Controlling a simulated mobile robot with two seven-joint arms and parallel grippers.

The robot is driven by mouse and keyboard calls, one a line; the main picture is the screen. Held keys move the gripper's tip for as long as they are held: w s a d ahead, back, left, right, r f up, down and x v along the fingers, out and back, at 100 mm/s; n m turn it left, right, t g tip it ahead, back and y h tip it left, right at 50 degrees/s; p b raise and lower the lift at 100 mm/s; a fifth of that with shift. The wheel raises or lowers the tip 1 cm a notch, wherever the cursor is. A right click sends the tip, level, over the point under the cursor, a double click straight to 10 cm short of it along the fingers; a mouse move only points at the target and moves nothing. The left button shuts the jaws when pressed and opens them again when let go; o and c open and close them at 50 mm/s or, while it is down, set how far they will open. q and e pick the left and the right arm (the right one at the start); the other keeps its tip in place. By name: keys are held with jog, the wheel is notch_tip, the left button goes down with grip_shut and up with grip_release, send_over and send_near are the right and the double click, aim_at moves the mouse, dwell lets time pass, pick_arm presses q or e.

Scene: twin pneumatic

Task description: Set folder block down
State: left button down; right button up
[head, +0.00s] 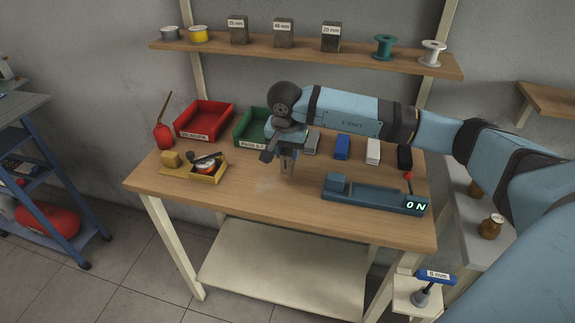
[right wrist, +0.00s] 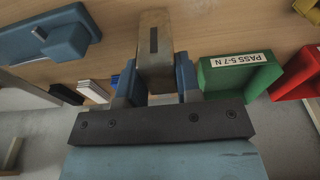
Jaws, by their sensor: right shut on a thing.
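My right gripper (head: 288,163) points down over the middle of the wooden workbench (head: 235,208). It is shut on a tan-brown block with a dark slot in its face, which I take to be the folder block (right wrist: 154,45). In the right wrist view the block sits between the two blue fingers and sticks out past them. In the head view the block is mostly hidden by the gripper, and I cannot tell whether it touches the bench. My left gripper is not in view.
A blue machine (head: 370,197) reading "ON" lies to the right. Blue (head: 342,147), white (head: 373,151) and black (head: 404,157) blocks stand behind it. Green (head: 250,128) and red (head: 205,120) bins are at the back; a yellow tray (head: 208,174) is left. The front middle is clear.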

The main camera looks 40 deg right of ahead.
aim_at(288, 166)
jog(key=shift+f, duration=2.55)
jog(key=shift+f, duration=0.1)
jog(key=o, duration=1)
jog(key=shift+o, duration=0.2)
jog(key=r, duration=0.3)
jog(key=a+r, duration=0.1)
jog(key=r, duration=0.3)
jog(key=s+r, duration=0.1)
jog(key=r, duration=0.3)
jog(key=shift+a+r+b, duration=0.15)
jog(key=shift+b, duration=0.15)
jog(key=shift+s+r, duration=0.1)
jog(key=shift+r, duration=0.3)
jog(key=shift+f, duration=0.1)
